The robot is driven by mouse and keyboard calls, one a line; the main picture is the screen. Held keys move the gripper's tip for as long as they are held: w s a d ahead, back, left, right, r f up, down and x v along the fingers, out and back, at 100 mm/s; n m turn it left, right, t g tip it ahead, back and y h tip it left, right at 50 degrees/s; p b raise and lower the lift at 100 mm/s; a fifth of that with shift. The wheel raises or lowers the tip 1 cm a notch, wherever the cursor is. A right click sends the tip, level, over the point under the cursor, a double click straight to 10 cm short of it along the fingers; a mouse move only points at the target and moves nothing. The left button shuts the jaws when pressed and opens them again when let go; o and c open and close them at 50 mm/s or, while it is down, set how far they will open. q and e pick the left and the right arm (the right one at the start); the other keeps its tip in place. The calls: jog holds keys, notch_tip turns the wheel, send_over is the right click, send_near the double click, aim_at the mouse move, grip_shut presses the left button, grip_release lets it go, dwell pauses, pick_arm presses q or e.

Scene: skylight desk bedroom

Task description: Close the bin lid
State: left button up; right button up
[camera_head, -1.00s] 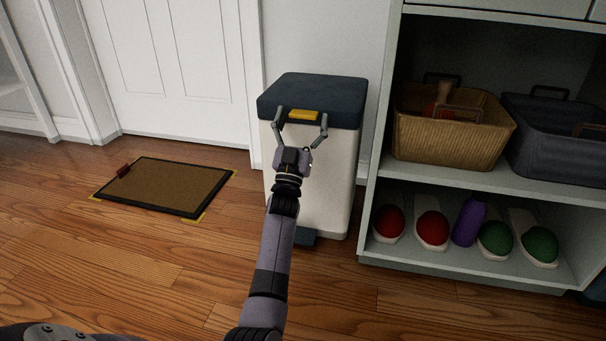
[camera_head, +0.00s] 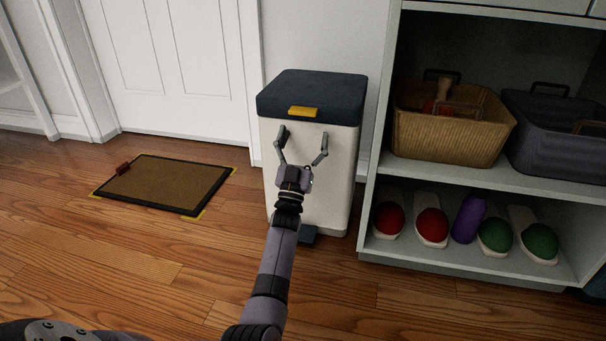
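The bin is white and upright, with its body (camera_head: 340,175) against the wall between the door and the shelf unit. Its dark blue lid (camera_head: 315,90) lies flat on top and looks shut, with a yellow tab (camera_head: 303,112) at the front edge. A dark pedal (camera_head: 308,236) shows at the bin's foot. My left gripper (camera_head: 303,133) is open and empty in front of the bin's white front, just below the yellow tab. It appears apart from the lid; whether it touches the bin's front I cannot tell. My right gripper is not in view.
A brown doormat (camera_head: 168,184) lies on the wooden floor at left, before a white door (camera_head: 175,70). The shelf unit (camera_head: 372,200) stands close to the bin's right, holding a wicker basket (camera_head: 450,137), a dark basket (camera_head: 560,140), red and green shoes and a purple bottle (camera_head: 468,219).

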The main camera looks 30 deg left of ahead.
aim_at(306, 161)
pick_arm(q)
jog(key=shift+s+f, duration=0.2)
jog(key=shift+f, duration=5.5)
jog(key=shift+s, duration=0.1)
